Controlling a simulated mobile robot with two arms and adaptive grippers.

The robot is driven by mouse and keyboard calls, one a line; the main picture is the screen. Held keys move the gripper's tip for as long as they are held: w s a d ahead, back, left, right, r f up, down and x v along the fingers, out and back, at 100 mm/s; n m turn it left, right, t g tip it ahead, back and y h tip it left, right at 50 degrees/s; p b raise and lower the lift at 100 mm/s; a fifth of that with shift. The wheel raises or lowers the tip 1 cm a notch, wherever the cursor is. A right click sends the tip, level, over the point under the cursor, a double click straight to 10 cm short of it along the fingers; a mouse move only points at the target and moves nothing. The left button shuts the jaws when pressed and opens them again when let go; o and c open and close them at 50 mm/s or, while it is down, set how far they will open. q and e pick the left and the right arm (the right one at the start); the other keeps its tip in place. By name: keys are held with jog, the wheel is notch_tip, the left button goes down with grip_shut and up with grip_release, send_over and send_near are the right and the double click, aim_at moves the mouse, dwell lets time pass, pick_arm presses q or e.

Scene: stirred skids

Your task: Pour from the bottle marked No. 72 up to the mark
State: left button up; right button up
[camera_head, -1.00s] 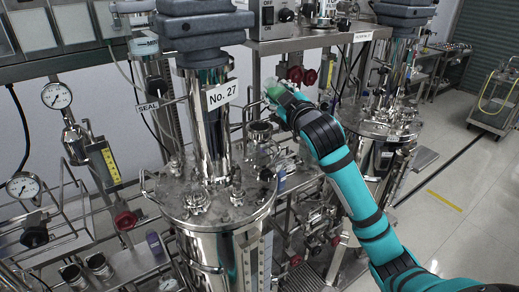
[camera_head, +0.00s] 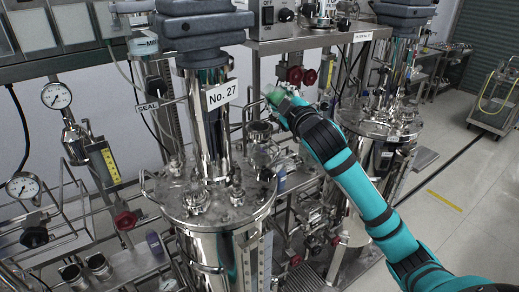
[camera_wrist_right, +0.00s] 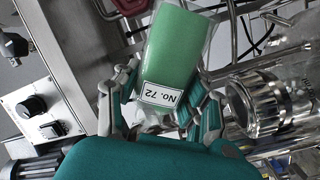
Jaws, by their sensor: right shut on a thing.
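The bottle marked No. 72 (camera_wrist_right: 172,50) is clear with green contents, and its label reads upside down in the right wrist view. My right gripper (camera_wrist_right: 160,108) is shut on it, with fingers on both sides near the label. In the head view the green bottle (camera_head: 274,96) shows small and tilted at the tip of my right gripper (camera_head: 283,104), above a shiny cylindrical vessel (camera_head: 262,150). A clear, steel-rimmed vessel (camera_wrist_right: 256,102) lies to the right of the bottle in the wrist view, apart from it. I cannot make out a fill mark. My left gripper is out of view.
A large steel tank (camera_head: 205,215) with a No. 27 sign (camera_head: 222,95) stands left of the bottle. A second tank (camera_head: 385,125) stands behind my right arm. A control box with knobs (camera_head: 275,17) is above. Pipes and red valves crowd around; open floor lies at right.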

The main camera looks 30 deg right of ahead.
jog(key=shift+d+f+n, duration=0.1)
jog(key=shift+f+n, duration=0.2)
jog(key=shift+n, duration=0.4)
jog(key=shift+d+f+n, duration=0.1)
jog(key=shift+f+n, duration=0.2)
jog(key=shift+n, duration=0.4)
dwell(2.3)
jog(key=shift+n, duration=0.5)
dwell(1.4)
jog(key=shift+n, duration=0.5)
dwell(1.2)
dwell(0.4)
jog(key=m, duration=0.2)
jog(key=r+m, duration=0.1)
jog(key=m, duration=0.1)
jog(key=shift+a, duration=0.2)
